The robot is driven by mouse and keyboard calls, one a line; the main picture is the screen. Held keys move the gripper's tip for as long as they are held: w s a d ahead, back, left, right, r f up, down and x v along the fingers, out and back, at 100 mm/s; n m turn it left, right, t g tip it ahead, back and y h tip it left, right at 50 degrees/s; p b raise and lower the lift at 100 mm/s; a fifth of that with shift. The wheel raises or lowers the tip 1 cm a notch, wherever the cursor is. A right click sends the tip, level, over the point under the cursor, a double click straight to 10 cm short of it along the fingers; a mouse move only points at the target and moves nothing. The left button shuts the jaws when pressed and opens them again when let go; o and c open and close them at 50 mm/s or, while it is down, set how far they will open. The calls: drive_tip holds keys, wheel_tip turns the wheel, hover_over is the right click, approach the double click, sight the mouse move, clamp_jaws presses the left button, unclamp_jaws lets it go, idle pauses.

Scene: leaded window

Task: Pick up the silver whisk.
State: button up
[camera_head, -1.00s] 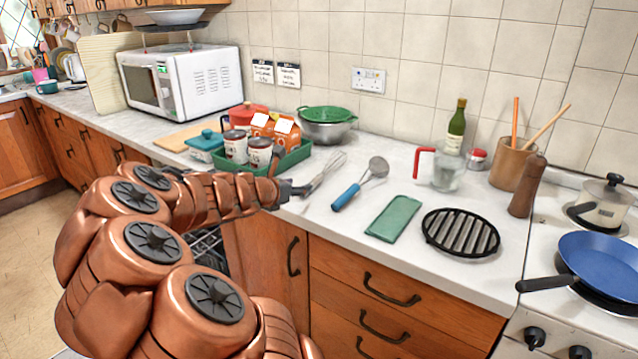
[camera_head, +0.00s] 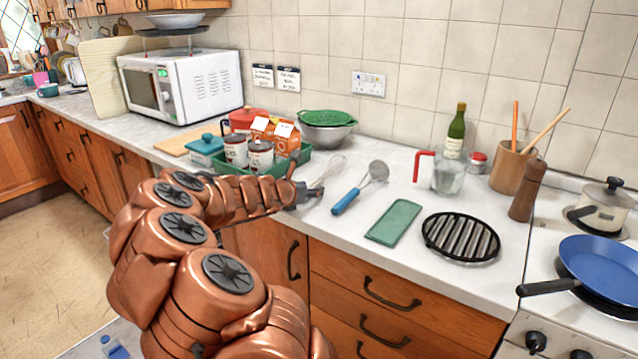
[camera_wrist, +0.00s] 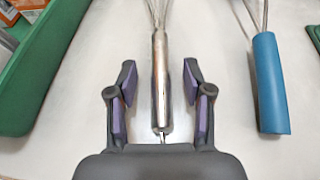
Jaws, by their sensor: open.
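The silver whisk (camera_head: 329,172) lies on the pale countertop, between the green tray and a blue-handled utensil. In the wrist view its metal handle (camera_wrist: 160,85) runs lengthwise between the two fingers, with its wires toward the top edge. My gripper (camera_wrist: 158,85) is open, one finger on each side of the handle, with a gap on both sides. In the head view my gripper (camera_head: 308,194) is at the counter's front edge, at the handle end of the whisk, and hides part of the handle.
The blue-handled strainer (camera_head: 347,200) lies just right of the whisk. The green tray (camera_head: 290,165) with canisters and cartons stands to the left. A green cloth-like slab (camera_head: 394,221) and a black trivet (camera_head: 460,237) lie further right. Bare counter shows between them.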

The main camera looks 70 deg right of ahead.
drive_tip(key=shift+d+f, duration=0.15)
drive_tip(key=shift+d, duration=0.05)
clamp_jaws()
idle(0.4)
